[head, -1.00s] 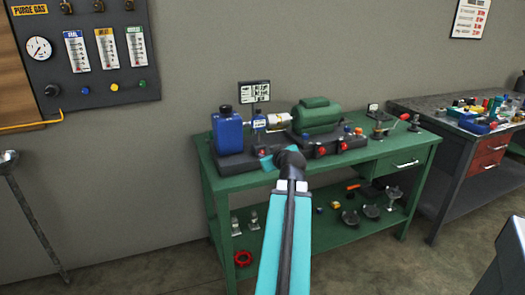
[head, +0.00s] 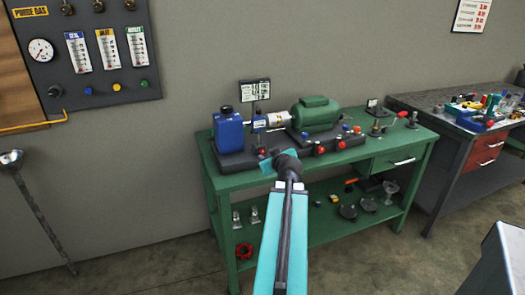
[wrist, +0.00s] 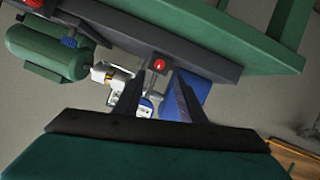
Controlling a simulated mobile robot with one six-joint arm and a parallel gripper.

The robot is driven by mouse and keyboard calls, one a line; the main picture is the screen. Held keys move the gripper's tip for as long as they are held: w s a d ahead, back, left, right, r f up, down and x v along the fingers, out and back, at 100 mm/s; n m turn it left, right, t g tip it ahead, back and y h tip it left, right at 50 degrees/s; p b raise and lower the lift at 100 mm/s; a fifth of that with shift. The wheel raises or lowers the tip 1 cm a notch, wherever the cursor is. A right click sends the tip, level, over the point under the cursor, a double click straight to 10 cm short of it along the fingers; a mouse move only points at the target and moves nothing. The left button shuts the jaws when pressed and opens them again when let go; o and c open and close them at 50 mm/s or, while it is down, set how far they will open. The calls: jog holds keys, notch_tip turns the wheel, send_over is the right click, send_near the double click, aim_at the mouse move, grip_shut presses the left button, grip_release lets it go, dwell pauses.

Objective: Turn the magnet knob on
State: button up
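Several red knobs sit along the front of the machine on the green bench. One red knob (head: 262,152) is near the blue container, just beyond my arm's end. In the wrist view a red knob (wrist: 158,65) shows on a dark block, ahead of my gripper and between its two fingers. Two more red knobs (head: 319,149) are farther right in the head view. I cannot read which knob is the magnet knob. My gripper (wrist: 156,92) is open and empty, its fingers apart and not visibly touching the knob.
The blue container (head: 228,131) and green motor (head: 315,113) stand on the green bench (head: 228,182). A small sign (head: 254,90) stands behind them. The lower shelf holds loose parts, including a red handwheel (head: 243,251). A second bench (head: 430,105) is at the right.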

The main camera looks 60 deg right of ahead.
aim_at(262, 152)
jog(key=shift+p+x, duration=0.5)
jog(key=shift+x, duration=3.6)
